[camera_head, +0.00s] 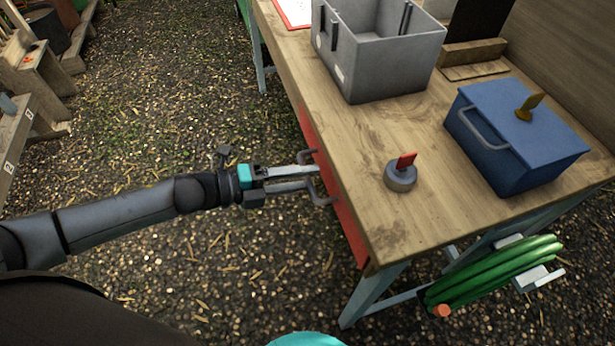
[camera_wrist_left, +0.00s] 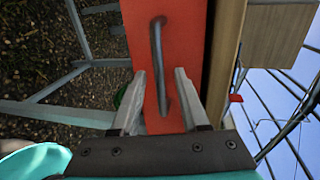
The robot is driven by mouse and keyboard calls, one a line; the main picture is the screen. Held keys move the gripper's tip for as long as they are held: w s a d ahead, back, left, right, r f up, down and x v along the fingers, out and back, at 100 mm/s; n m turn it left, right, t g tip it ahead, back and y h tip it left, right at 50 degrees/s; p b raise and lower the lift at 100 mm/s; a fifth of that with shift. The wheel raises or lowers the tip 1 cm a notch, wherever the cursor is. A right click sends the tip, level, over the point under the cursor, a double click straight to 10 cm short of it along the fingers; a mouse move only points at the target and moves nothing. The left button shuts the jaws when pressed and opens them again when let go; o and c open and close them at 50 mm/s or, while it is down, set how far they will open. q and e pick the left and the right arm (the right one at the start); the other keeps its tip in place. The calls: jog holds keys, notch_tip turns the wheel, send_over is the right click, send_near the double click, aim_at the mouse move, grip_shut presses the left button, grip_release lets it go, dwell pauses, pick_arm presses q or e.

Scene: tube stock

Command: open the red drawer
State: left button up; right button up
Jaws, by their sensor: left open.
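The red drawer (camera_head: 335,192) is set in the near side of the wooden table and looks shut, its front flush with the table edge. Its grey bar handle (camera_head: 318,190) stands out from the front. In the left wrist view the red drawer front (camera_wrist_left: 178,60) fills the middle, with the handle (camera_wrist_left: 157,60) running up and down. My left gripper (camera_head: 312,170) is at the handle. Its jaws (camera_wrist_left: 160,88) are open, one finger on each side of the handle's lower part, with gaps visible. Whether a finger touches the drawer front is unclear. My right gripper is not in view.
The wooden table (camera_head: 350,150) bears a grey bin (camera_head: 375,70), a blue box (camera_head: 510,150) with a handle, and a round grey piece (camera_head: 400,178) with a red tab. A green hose (camera_head: 490,275) hangs below. Gravel ground (camera_head: 150,130) before the drawer is clear.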

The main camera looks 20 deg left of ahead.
pick_arm(q)
jog(key=shift+w+d+f, duration=0.1)
jog(key=shift+w+d, duration=0.25)
jog(key=shift+d, duration=0.15)
jog(key=shift+c, duration=0.2)
grip_shut()
dwell(1.1)
